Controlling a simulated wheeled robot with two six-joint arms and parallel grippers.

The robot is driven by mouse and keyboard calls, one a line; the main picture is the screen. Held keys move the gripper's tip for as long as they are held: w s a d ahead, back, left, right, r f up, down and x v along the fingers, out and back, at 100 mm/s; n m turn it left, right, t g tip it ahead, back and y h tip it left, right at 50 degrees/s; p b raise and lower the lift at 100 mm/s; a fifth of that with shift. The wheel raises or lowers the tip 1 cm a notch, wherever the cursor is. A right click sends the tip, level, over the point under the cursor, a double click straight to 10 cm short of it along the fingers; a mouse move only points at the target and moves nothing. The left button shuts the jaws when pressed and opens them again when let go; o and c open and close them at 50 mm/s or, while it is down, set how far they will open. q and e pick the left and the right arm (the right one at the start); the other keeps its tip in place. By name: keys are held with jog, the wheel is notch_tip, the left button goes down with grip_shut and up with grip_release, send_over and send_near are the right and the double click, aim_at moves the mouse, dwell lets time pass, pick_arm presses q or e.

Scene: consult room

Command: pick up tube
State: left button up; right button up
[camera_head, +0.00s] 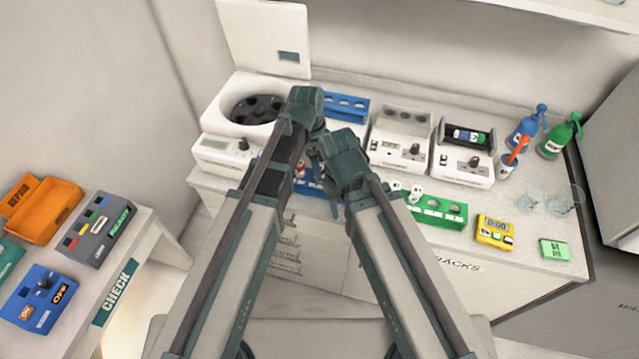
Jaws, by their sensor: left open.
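A small red-and-white item, possibly a tube (299,171), shows at a blue rack (312,187) on the counter's front edge, mostly hidden behind my arms. My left gripper (316,160) points down beside it, open; its fingertips are partly hidden by my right wrist. My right gripper (335,207) hangs close by on the right, in front of the counter, and its jaws are hard to make out. I cannot tell whether either gripper touches the item.
A centrifuge (214,150) with raised lid stands at the back left. Another blue rack (347,104), white devices (398,152) and (463,170), a green rack (424,212) and a yellow timer (495,230) line the counter. Bottles (557,139) and glassware (562,203) stand right. A side table (150,245) holds boxes.

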pick_arm(q)
notch_tip(320, 180, down, 2)
jog(key=shift+d+f+b, duration=0.1)
jog(key=shift+b, duration=0.45)
grip_shut()
